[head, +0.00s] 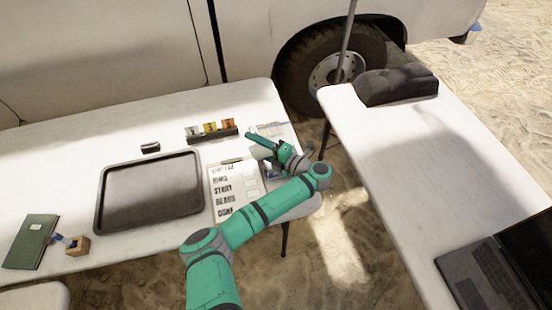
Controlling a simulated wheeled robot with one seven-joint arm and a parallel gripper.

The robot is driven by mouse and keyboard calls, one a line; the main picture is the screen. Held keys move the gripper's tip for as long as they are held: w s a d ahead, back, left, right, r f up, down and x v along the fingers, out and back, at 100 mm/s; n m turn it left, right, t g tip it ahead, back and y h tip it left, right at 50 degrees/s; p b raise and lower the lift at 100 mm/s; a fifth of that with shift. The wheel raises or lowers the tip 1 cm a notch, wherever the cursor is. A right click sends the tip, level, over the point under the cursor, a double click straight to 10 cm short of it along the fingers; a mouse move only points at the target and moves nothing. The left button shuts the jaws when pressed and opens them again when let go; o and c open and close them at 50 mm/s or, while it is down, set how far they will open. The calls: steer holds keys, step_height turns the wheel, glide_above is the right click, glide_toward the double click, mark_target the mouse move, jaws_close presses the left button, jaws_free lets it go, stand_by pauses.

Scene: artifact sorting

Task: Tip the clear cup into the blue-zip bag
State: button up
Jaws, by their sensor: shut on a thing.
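My gripper (264,153) is over the right end of the long white table (60,150), beside the clipboard's top right corner. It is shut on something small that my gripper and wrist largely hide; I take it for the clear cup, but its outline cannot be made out. A flat, pale, see-through bag (271,128) with a bluish line lies at the table's back right, just beyond my gripper. A small blue patch shows below my gripper; I cannot tell what it belongs to.
A dark tray (103,205) lies mid-table. A clipboard with a written list (222,190) is right of it. A rack of coloured cards (212,133) and a small dark block (150,147) stand behind. A green notebook (32,240) and wooden block (77,246) are left. A laptop (490,275) is right.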

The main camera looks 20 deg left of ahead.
steer(key=shift+s+a+f+n+h, duration=0.5)
steer(key=shift+n+h, duration=0.1)
steer(key=shift+n, duration=0.3)
steer(key=shift+f, duration=0.1)
steer(key=shift+s, duration=0.15)
steer(key=n+h, duration=0.1)
steer(key=n, duration=0.1)
steer(key=shift+n+t+h+b, duration=0.3)
steer(key=shift+t+b, duration=0.1)
steer(key=shift+f, duration=0.1)
